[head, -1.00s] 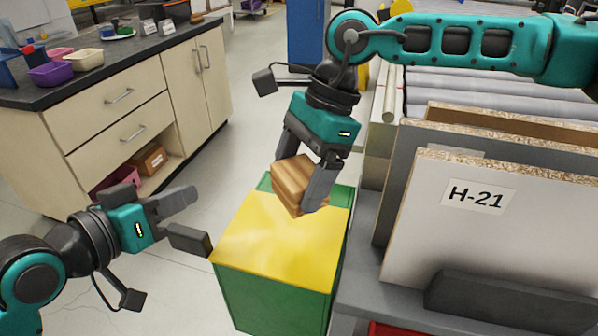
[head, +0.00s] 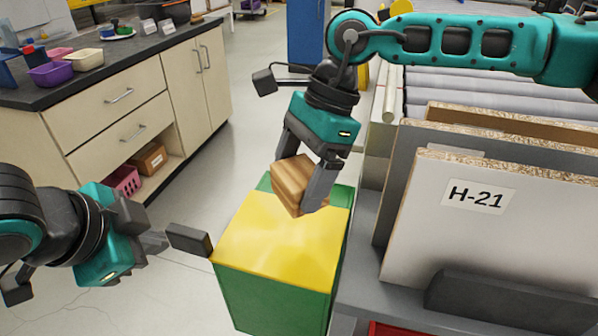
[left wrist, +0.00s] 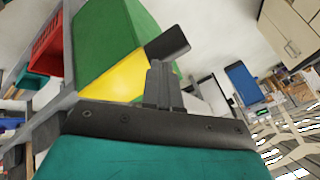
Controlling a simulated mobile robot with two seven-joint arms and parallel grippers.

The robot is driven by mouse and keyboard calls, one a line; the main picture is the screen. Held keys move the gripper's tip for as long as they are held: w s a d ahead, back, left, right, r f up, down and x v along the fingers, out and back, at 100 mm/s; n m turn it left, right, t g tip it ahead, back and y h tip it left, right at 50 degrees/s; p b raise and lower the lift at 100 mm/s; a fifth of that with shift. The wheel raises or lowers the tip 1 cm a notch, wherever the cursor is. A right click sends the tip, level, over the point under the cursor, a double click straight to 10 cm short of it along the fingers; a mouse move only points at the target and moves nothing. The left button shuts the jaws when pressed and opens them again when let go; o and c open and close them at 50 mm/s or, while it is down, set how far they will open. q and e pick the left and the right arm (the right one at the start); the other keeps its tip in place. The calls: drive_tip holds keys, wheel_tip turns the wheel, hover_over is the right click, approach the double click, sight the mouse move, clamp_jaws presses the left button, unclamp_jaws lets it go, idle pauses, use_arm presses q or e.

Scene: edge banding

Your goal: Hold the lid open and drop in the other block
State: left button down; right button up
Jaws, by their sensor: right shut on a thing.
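The box (head: 275,295) is green with a yellow lid (head: 280,240) lying flat on top; a green strip shows behind it. My right gripper (head: 300,200) is shut on a brown wood-grained block (head: 299,184), held above the lid. My left gripper (head: 188,238) is at the box's left side, a dark fingertip close to the lid's left front corner; contact cannot be told. Its fingers overlap in the view, so their opening is unclear. The left wrist view shows the fingers (left wrist: 165,65) beside the yellow lid (left wrist: 118,78) and green box (left wrist: 112,35). The inside of the box is hidden.
A rack at right holds upright boards, the front one labelled H-21 (head: 476,197), close beside the box. A cabinet (head: 130,100) with a dark top and small bins stands at the left back. Open floor (head: 205,180) lies between cabinet and box.

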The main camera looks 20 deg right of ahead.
use_arm(q)
wheel_tip(320, 180, down, 8)
idle(0.5)
drive_tip(key=shift+w+d, duration=0.1)
drive_tip(key=shift+w, duration=0.1)
idle(1.8)
drive_tip(key=shift+w+d, duration=0.65)
drive_tip(key=shift+w, duration=0.3)
drive_tip(key=w+d, duration=0.8)
drive_tip(key=w, duration=0.4)
idle(1.5)
drive_tip(key=shift+r, duration=0.1)
idle(0.5)
use_arm(e)
drive_tip(key=shift+f, duration=1.75)
